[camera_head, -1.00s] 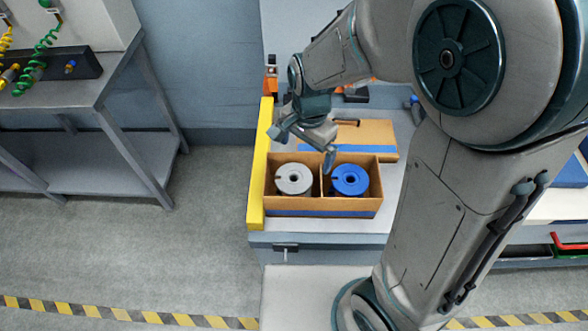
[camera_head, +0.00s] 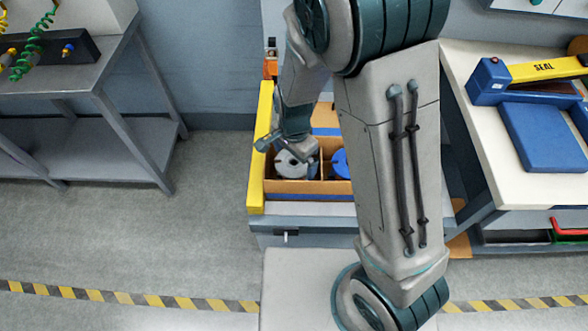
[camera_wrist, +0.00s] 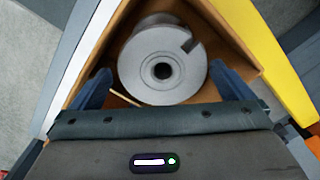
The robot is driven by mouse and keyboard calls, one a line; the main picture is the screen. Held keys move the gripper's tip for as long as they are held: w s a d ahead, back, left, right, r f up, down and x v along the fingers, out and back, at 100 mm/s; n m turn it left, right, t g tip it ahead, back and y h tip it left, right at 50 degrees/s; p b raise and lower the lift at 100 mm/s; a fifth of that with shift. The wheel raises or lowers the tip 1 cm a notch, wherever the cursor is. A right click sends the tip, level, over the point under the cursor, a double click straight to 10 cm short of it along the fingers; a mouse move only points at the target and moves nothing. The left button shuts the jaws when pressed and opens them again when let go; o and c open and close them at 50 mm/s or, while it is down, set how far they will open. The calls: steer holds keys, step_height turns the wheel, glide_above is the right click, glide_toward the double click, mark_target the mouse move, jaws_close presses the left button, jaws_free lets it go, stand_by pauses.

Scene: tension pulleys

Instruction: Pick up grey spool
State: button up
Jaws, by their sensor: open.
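The grey spool (camera_head: 293,164) stands upright in the left compartment of a cardboard box (camera_head: 300,187). In the wrist view the grey spool (camera_wrist: 150,80) shows its round flange, a notch and a dark centre hole. My gripper (camera_head: 283,146) is open above the left compartment. In the wrist view its two blue fingers (camera_wrist: 159,88) are spread on either side of the spool's near part. I cannot tell whether they touch it. Part of the spool is hidden by my gripper in the head view.
A blue spool (camera_head: 340,163) sits in the right compartment, partly hidden by my arm. A cardboard divider (camera_head: 323,166) separates the two. A yellow rail (camera_head: 259,150) runs along the box's left side. A bench with a blue sealer (camera_head: 490,82) stands at right.

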mark_target(293, 164)
steer(key=shift+w+f, duration=0.15)
steer(key=shift+f, duration=2.05)
steer(key=c, duration=1.3)
steer(key=shift+a+r, duration=0.1)
steer(key=shift+r, duration=0.1)
